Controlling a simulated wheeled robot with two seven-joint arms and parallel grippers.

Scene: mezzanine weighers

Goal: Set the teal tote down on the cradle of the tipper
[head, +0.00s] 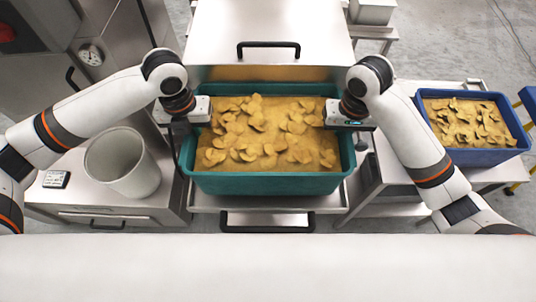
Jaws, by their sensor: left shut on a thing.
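The teal tote (265,184) is in the centre of the head view, level and filled with brown chips or flakes on a tan layer. My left gripper (190,118) is shut on its left rim. My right gripper (345,115) is at its right rim; its fingertips are hidden, so its grip does not show. The steel tipper (265,28), with a black handle, stands behind the tote. A steel surface, apparently the cradle (325,200), shows below the tote's near side. I cannot tell whether the tote touches it, because the tote covers most of it.
A blue tote (480,156) with similar contents sits on a steel stand at the right. A pale round bin (122,165) and a small display unit (56,179) are on the left steel cabinet. A black handle (267,227) is in front of the tote.

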